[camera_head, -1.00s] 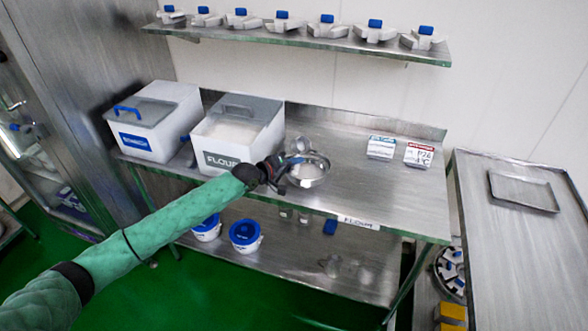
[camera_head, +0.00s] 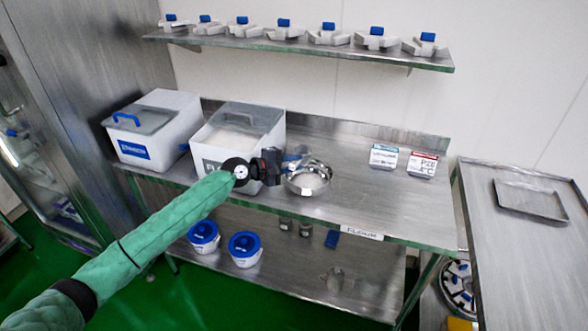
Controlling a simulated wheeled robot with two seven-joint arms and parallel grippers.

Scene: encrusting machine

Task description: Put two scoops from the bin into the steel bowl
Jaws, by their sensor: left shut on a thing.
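The white flour bin (camera_head: 268,134) stands on the steel table, with pale flour showing inside; its label is partly hidden by my arm. The steel bowl (camera_head: 322,188) sits to the right of the bin near the table's front edge and has white powder in it. My left gripper (camera_head: 281,164) is at the bowl's left rim, in front of the bin's right corner. The scoop's contents cannot be made out. My right gripper is not in view.
A second white bin (camera_head: 178,136) with a blue handle stands left of the flour bin. A shelf (camera_head: 300,44) with several blue-topped parts hangs above.

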